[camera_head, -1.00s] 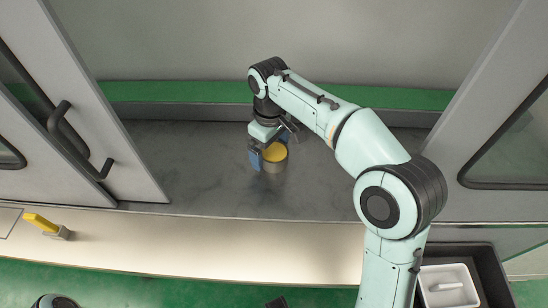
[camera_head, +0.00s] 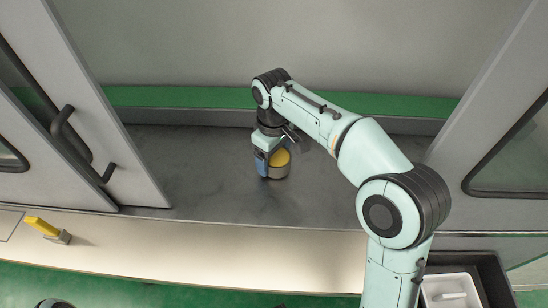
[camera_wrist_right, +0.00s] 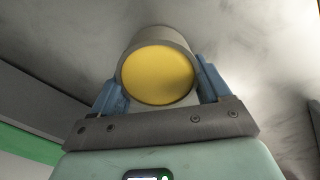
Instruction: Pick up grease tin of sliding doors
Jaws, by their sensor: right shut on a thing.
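The grease tin (camera_head: 279,160) is a short grey cylinder with a yellow top, on or just above the dark grey surface between the open doors. In the right wrist view the tin (camera_wrist_right: 158,75) sits between the two blue fingers. My right gripper (camera_head: 268,164) is shut on it, one finger on each side; the gripper also shows in the right wrist view (camera_wrist_right: 160,90). The tin's underside is hidden, so I cannot tell whether it is lifted. The left sliding door (camera_head: 75,110) and the right sliding door (camera_head: 505,150) stand at either side. My left gripper is not in view.
The dark surface (camera_head: 200,170) around the tin is clear. A green strip (camera_head: 180,97) runs along the back. Door handles (camera_head: 65,130) jut out at the left. A yellow switch (camera_head: 42,226) is on the pale front ledge. A dark crate with a white tray (camera_head: 450,290) stands at bottom right.

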